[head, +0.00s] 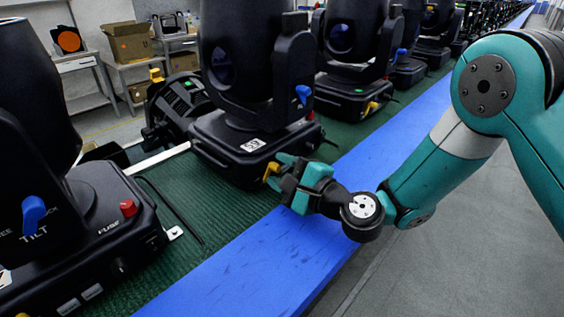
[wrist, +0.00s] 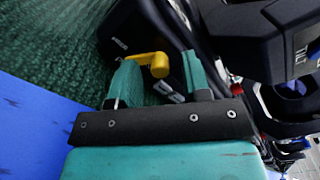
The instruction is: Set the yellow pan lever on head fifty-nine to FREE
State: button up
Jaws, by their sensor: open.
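The black moving head (head: 250,110) in the middle of the head view stands on the green mat. A white number label (head: 253,145) is on its base, too small to read surely. Its yellow pan lever (head: 271,171) sticks out low at the front corner of the base. In the wrist view the yellow lever (wrist: 150,62) lies between my fingertips, its free end close to the left finger; I cannot tell whether they touch. My gripper (head: 281,167) is open around the lever and also shows in the wrist view (wrist: 160,70). The lever's marked positions are not readable.
Another head (head: 75,220) with a blue tilt lever (head: 34,212) and red fuse cap (head: 128,208) stands at left. More heads (head: 352,85) line up behind. A blue strip (head: 250,250) runs along the mat (head: 180,185). Grey floor at right is clear.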

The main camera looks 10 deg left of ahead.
aim_at(258, 171)
jog(key=shift+c, duration=0.4)
grip_shut()
jog(key=shift+s+a+n+b, duration=0.1)
jog(key=shift+n+b, duration=0.3)
jog(key=n+b, duration=0.1)
jog(key=s+n+b, duration=0.1)
jog(key=n+b, duration=0.3)
jog(key=shift+s+a, duration=0.15)
jog(key=shift+a, duration=0.2)
jog(key=n+b, duration=0.1)
jog(key=n, duration=0.1)
jog(key=s+n+b, duration=0.1)
jog(key=n+b, duration=0.3)
jog(key=shift+s+a, duration=0.15)
jog(key=shift+a, duration=0.25)
jog(key=shift+n, duration=0.3)
jog(key=shift+o, duration=0.4)
grip_release()
